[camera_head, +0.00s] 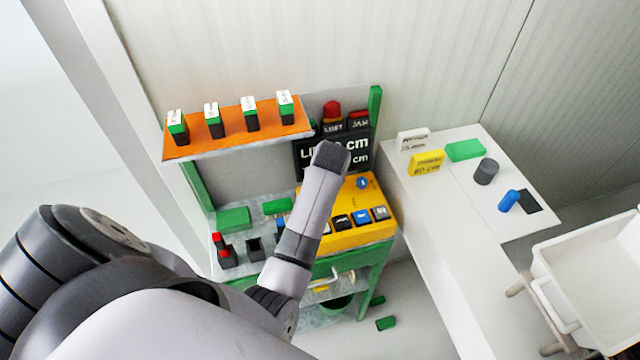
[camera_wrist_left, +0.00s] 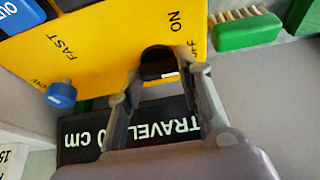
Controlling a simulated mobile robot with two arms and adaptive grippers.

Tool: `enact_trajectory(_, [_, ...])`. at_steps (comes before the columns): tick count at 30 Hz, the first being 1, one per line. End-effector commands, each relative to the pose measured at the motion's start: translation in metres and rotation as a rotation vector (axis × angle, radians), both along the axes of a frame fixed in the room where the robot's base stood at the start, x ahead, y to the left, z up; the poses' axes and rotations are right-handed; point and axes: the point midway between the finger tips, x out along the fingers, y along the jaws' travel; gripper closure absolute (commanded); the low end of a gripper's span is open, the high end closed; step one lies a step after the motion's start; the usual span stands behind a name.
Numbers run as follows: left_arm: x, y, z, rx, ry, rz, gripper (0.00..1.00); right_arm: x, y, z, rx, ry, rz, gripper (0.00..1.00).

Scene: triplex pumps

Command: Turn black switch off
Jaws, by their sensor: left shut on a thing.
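The black switch (camera_wrist_left: 157,62) sits on the yellow panel in the left wrist view, between the printed words ON and OFF. My left gripper (camera_wrist_left: 160,80) is closed around it, with one finger on each side. The switch's exact tilt is hard to tell. In the head view the yellow panel (camera_head: 350,238) is on the green-framed bench, and my left arm reaches over it. My left gripper (camera_head: 333,157) shows there from behind and hides the switch. My right gripper is not in view.
A blue knob (camera_wrist_left: 61,95) is on the panel near FAST. A green brush (camera_wrist_left: 238,32) lies beside the panel. A black display (camera_head: 312,152) stands behind it. An orange shelf (camera_head: 235,134) holds several small blocks. A white table (camera_head: 455,190) stands right.

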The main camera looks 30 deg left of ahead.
Motion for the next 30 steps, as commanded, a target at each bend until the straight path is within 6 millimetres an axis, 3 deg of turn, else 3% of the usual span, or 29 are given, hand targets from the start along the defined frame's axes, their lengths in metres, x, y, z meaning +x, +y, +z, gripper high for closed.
enact_trajectory(5, [0.0016,0.0003,0.0019,0.002,-0.005,-0.002,0.95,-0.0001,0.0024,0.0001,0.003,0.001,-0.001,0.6])
enact_trajectory(6, [0.0016,0.0003,0.0019,0.002,-0.005,-0.002,0.64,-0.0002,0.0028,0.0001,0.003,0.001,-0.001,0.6])
enact_trajectory(14, [0.0007,0.0001,0.0008,0.001,-0.002,0.0,0.47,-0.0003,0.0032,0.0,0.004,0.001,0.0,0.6])
enact_trajectory(25, [0.0004,-0.0005,0.0002,0.0,0.0,0.016,0.47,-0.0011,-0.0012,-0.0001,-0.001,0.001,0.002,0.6])
enact_trajectory(30, [0.0019,-0.0018,0.0006,-0.002,-0.001,0.123,0.47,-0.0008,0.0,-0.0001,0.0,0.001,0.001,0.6])
